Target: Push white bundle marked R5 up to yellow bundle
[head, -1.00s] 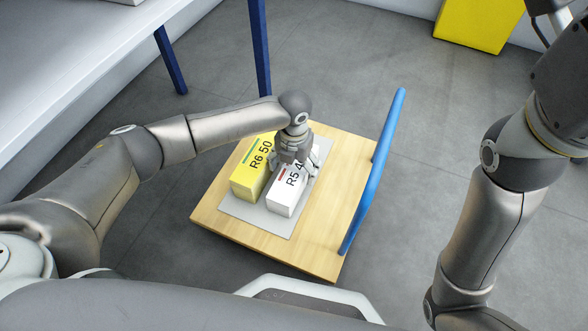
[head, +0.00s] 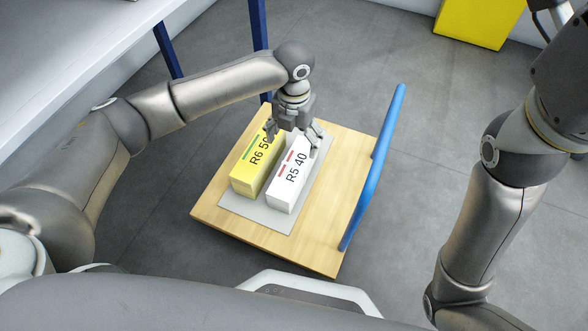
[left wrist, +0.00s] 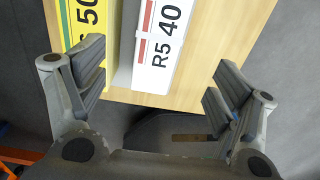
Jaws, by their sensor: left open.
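The white bundle (head: 288,180) marked R5 40 lies on a grey sheet (head: 262,218) on a wooden cart. The yellow bundle (head: 255,170) marked R6 50 lies to its left, with a narrow gap between them. My left gripper (head: 293,140) is open and empty above the far ends of the bundles. In the left wrist view, the open fingers (left wrist: 158,88) stand wide apart, with the white bundle (left wrist: 155,50) between and beyond them. The yellow bundle (left wrist: 85,22) shows by the left finger. My right arm is at the right; its gripper is out of view.
The wooden cart (head: 325,220) has a blue handle (head: 372,170) on its right. A white table (head: 75,55) with dark blue legs stands at the upper left. A yellow box (head: 480,22) stands at the back. The grey floor around is clear.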

